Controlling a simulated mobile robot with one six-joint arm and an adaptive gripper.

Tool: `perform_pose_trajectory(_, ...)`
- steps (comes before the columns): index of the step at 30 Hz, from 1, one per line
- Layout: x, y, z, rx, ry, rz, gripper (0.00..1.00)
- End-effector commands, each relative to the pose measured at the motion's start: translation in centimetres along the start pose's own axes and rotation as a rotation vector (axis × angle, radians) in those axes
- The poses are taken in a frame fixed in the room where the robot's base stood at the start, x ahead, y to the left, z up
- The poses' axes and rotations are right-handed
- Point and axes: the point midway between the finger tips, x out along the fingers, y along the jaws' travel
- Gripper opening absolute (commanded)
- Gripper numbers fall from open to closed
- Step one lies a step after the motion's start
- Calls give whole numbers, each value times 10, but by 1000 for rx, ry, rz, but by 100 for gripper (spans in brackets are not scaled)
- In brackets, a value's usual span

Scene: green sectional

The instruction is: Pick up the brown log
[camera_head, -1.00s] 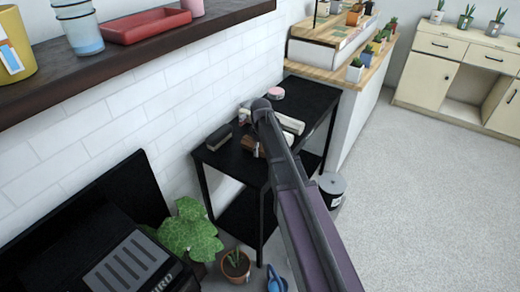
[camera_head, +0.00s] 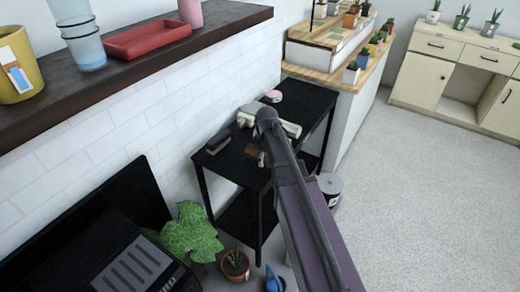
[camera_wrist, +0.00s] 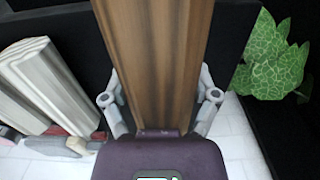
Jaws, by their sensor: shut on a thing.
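The brown log (camera_wrist: 155,60) fills the middle of the wrist view, with long dark and light grain. My gripper (camera_wrist: 160,98) is shut on it, one finger at each side. In the head view, a small brown part of the log (camera_head: 252,152) shows beside my arm, over the black table (camera_head: 300,98). My arm hides most of the log and the gripper there. I cannot tell whether the log touches the table.
A pale log (camera_wrist: 45,85) lies left of the brown one in the wrist view. A dark block (camera_head: 218,140) and a pink round thing (camera_head: 273,96) are on the table. A leafy plant (camera_head: 190,235) stands below it. Open floor (camera_head: 415,200) lies to the right.

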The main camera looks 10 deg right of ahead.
Motion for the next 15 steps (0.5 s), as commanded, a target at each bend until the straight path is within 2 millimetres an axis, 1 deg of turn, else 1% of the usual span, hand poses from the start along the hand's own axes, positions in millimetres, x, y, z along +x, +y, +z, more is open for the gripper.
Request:
perform_pose_trajectory(1,-2,-12,14,1,0,0,16)
perform_pose_trajectory(6,-5,-31,39,1,0,0,16)
perform_pose_trajectory(10,-7,-41,53,1,0,0,16)
perform_pose_trajectory(15,-8,-49,63,0,0,0,16)
